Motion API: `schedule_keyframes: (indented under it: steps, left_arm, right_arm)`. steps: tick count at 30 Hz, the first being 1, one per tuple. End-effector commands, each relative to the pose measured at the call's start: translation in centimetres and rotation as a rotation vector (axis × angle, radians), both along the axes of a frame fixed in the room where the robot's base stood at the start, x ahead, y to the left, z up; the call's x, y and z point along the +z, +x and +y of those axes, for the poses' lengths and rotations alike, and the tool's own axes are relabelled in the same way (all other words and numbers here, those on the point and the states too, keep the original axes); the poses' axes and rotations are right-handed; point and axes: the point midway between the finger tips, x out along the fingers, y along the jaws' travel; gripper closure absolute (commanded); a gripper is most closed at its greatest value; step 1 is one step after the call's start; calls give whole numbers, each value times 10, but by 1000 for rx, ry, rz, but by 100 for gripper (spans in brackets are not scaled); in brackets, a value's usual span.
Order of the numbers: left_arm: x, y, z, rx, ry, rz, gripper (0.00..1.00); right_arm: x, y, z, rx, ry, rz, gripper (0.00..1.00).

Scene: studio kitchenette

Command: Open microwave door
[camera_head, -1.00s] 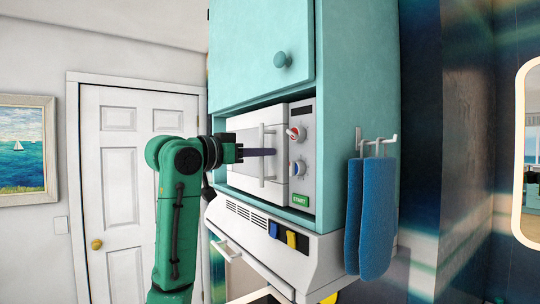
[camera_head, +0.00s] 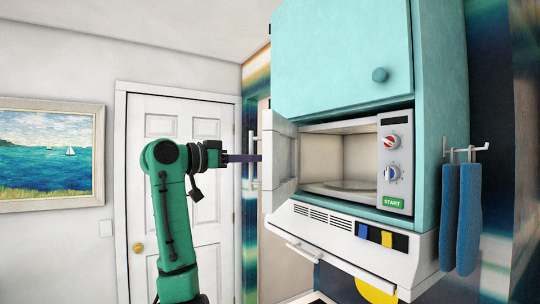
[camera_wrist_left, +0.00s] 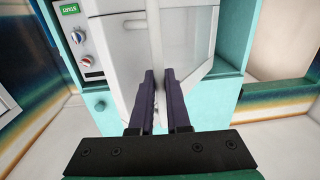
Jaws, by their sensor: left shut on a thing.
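The white microwave (camera_head: 345,128) sits in a teal cabinet. Its door (camera_head: 282,155) stands open, swung out to the left, and the interior with a round turntable (camera_head: 345,186) shows. My left gripper (camera_head: 258,158) reaches in from the left and is shut on the door's upright handle (camera_head: 252,178). In the left wrist view, the dark fingers (camera_wrist_left: 158,74) close around the pale handle bar (camera_wrist_left: 156,38) in front of the door (camera_wrist_left: 190,40). The control panel (camera_head: 395,160) has a red knob, a blue knob and a green START label. My right gripper is not in view.
A teal cupboard door (camera_head: 345,50) with a round knob is above. A white range hood (camera_head: 350,237) is below. Blue towels (camera_head: 457,215) hang from hooks on the right. A white room door (camera_head: 170,205) and a painting (camera_head: 50,155) are behind my left arm.

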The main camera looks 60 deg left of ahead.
Motion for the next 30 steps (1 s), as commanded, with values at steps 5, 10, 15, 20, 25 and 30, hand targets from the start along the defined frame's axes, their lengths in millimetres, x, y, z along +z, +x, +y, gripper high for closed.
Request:
schedule_keyframes:
  steps: [5, 10, 15, 20, 25, 30]
  left_arm:
    - [2, -12, 24, 1, -2, -1, 100]
    - [2, -18, 37, 2, -1, -3, 100]
    - [2, -20, 41, 1, 1, -5, 100]
    - [2, -20, 41, 1, 1, -7, 100]
    - [2, -20, 41, 1, 1, -8, 100]
    - [1, -20, 41, 0, 1, -5, 55]
  right_arm:
    - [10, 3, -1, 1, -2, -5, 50]
    - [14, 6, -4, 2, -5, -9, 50]
    - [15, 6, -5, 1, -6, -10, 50]
    - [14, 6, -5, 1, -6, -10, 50]
    - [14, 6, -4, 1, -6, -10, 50]
    - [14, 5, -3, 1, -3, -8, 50]
